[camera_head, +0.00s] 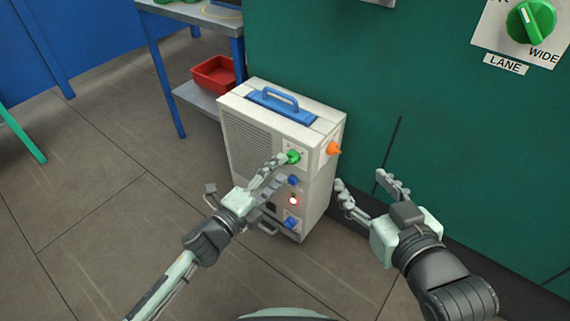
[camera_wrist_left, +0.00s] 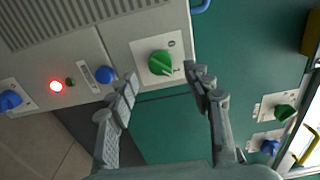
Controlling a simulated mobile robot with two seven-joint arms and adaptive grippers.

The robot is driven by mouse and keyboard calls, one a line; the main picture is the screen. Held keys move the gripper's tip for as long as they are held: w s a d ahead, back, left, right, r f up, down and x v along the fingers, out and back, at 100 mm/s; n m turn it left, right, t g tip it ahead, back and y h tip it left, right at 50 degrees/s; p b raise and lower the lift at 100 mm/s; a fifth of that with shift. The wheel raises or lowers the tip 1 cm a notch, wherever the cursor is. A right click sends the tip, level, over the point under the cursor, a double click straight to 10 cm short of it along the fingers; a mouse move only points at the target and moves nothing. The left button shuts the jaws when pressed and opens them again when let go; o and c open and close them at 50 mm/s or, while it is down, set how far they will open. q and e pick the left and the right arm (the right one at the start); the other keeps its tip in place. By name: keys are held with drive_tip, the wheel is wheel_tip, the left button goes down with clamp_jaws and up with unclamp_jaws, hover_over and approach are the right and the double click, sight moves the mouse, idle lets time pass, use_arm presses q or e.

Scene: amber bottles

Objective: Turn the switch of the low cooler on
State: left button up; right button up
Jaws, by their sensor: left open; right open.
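The low cooler (camera_head: 237,130) is a white box on the floor with a blue top handle. Its green switch (camera_head: 293,157) sits near the top of the control strip; in the left wrist view the green knob (camera_wrist_left: 160,63) sits on a pale square plate. A red light (camera_head: 293,200) glows lower down; it also shows in the left wrist view (camera_wrist_left: 56,86). My left gripper (camera_head: 277,167) is open just before the switch, its fingertips (camera_wrist_left: 162,80) to either side of the knob in the picture; contact cannot be told. My right gripper (camera_head: 362,184) is open and empty, right of the cooler.
Blue knobs (camera_head: 291,223) sit lower on the cooler's front, and an orange knob (camera_head: 333,149) sticks out from its right side. A green wall (camera_head: 420,90) with a LANE dial (camera_head: 530,20) stands behind. A red tray (camera_head: 213,74) lies on a shelf.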

use_arm(q)
drive_tip(key=v, duration=0.8)
drive_tip(key=shift+s, duration=0.15)
drive_tip(key=shift+a, duration=0.15)
